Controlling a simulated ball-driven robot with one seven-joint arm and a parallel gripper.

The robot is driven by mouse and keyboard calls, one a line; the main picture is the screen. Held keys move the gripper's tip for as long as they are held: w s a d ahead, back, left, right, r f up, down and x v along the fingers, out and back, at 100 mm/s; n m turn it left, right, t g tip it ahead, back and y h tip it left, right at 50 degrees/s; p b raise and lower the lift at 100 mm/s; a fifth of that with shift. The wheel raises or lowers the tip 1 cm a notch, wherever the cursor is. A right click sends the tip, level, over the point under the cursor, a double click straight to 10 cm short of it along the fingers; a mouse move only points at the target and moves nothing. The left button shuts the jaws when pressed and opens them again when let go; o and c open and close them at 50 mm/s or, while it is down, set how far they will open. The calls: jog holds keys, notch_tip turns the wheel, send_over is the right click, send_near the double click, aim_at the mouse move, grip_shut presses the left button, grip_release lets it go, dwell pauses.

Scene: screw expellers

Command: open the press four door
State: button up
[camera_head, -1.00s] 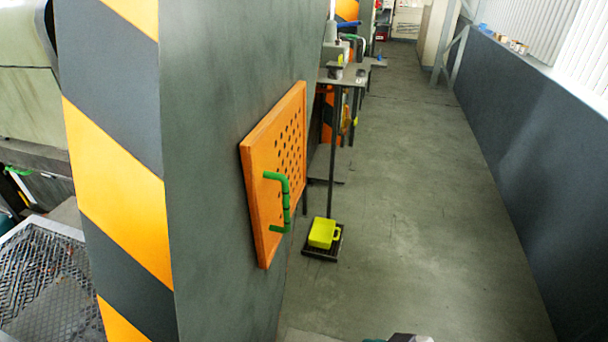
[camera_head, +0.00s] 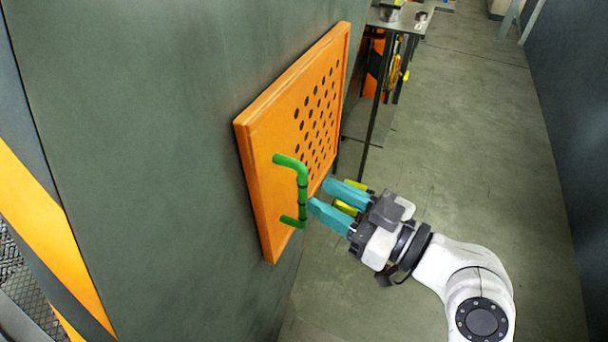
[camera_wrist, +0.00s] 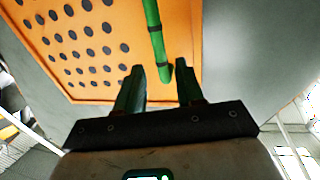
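The orange door (camera_head: 270,150) with rows of round holes is set in the side of the grey-green press and looks shut. Its green handle (camera_head: 303,185) is a bent bar near the door's near edge. My gripper (camera_head: 318,194) reaches toward the handle from the right, its teal fingers apart. In the wrist view, the handle (camera_wrist: 154,35) runs down toward the space between the fingertips (camera_wrist: 161,72) of my gripper, against the orange door (camera_wrist: 115,20). Nothing is clamped, and I cannot tell whether the fingertips touch the handle.
A metal table (camera_head: 400,20) stands beyond the door. A yellow object shows partly behind my gripper. The aisle floor (camera_head: 470,130) on the right is clear.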

aim_at(306, 187)
jog(key=shift+p+x, duration=0.5)
jog(key=shift+x, duration=2.25)
jog(key=shift+c, duration=0.2)
grip_shut()
